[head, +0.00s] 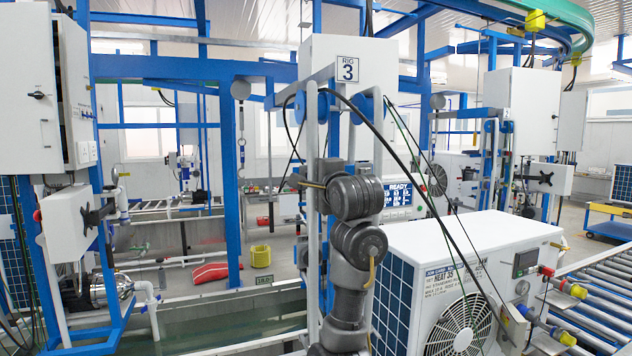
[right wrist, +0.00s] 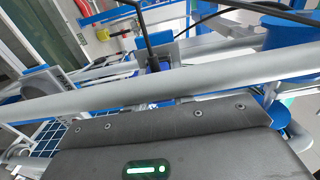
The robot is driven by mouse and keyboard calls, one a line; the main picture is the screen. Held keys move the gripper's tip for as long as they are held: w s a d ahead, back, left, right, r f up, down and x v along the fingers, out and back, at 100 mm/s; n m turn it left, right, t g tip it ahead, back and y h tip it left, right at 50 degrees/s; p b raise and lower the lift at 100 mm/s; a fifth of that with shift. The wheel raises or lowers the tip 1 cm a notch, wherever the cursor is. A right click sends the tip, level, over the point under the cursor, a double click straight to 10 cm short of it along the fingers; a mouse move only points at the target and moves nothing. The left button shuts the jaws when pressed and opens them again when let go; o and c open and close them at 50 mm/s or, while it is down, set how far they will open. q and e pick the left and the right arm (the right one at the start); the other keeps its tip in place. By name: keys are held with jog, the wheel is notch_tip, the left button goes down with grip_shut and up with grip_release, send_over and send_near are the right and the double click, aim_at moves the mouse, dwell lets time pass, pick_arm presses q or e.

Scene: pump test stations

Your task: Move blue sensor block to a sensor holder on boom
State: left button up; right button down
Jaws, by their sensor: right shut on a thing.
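My right arm stands in the middle foreground of the head view, dark grey and bent upward in front of the boom (head: 312,170); its fingers are hidden there. In the right wrist view my right gripper (right wrist: 153,70) is shut on a small blue thing, the blue sensor block (right wrist: 163,66), mostly hidden behind a pale pipe (right wrist: 200,80) and the gripper body. A black rod or cable rises beside it. I cannot tell whether the block touches a holder. A sensor holder is not clearly seen. My left gripper is not in view.
A white outdoor unit (head: 440,255) with a fan grille stands at right, beside a roller conveyor (head: 600,295). The white RIG 3 cabinet (head: 350,50) is behind the arm. Black cables (head: 380,130) hang across the boom. A water tank (head: 200,325) lies at lower left.

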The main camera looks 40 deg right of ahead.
jog(key=c, duration=1.1)
grip_release()
jog(key=shift+s+a, duration=0.1)
jog(key=shift+s, duration=0.15)
jog(key=b+v, duration=0.5)
jog(key=v, duration=0.5)
jog(key=shift+b, duration=0.3)
